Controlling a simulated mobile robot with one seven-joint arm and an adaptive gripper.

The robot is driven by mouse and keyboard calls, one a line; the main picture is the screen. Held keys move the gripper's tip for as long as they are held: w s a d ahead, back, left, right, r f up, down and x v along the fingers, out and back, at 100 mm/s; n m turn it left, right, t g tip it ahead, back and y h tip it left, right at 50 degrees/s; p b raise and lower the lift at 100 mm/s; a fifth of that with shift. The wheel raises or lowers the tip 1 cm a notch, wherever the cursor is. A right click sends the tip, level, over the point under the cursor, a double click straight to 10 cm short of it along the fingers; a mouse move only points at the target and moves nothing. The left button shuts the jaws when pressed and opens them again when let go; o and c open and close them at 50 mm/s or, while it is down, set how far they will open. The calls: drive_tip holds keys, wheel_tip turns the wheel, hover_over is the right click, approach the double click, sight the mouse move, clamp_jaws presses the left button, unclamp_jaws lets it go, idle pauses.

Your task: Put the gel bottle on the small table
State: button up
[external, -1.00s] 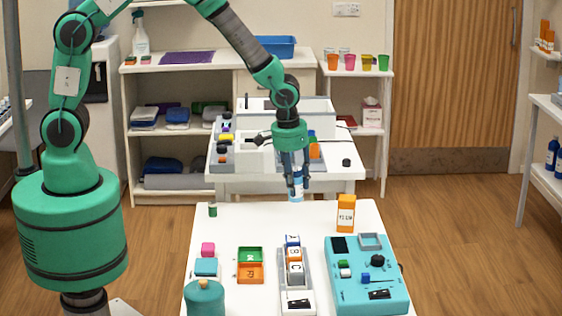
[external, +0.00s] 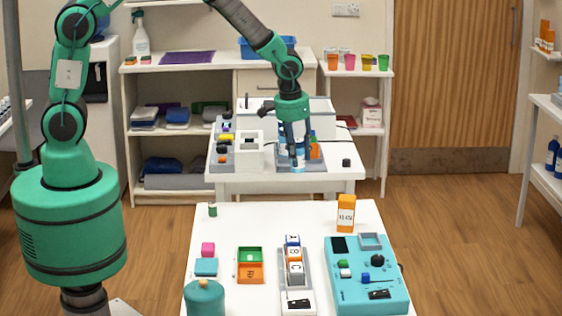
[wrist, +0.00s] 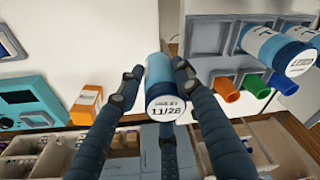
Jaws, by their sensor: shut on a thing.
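My gripper (external: 293,163) is over the grey rack area of the farther white table (external: 230,188). The nearer white table (external: 225,235) stands in front; I cannot tell which table is the small one.
The nearer table holds an orange box (external: 346,213), a teal panel (external: 340,290), a teal jar (external: 205,298) and small trays. A grey rack (wrist: 205,35) with similar blue bottles (wrist: 263,42) is beside my gripper. A white box (external: 249,150) stands to its left.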

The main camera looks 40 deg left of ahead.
drive_tip(key=w+a+r+p, duration=0.2)
drive_tip(key=w+a+r, duration=0.35)
drive_tip(key=a, duration=0.25)
drive_tip(key=w+a+r+p, duration=0.2)
drive_tip(key=w+a+r, duration=0.3)
drive_tip(key=a+r, duration=0.25)
drive_tip(key=s+a+f+n+p, duration=0.1)
drive_tip(key=s+a+p, duration=0.1)
drive_tip(key=a, duration=1.7)
drive_tip(key=shift+s+a+p, duration=0.2)
drive_tip(key=shift+a+p, duration=0.2)
drive_tip(key=shift+p, duration=0.15)
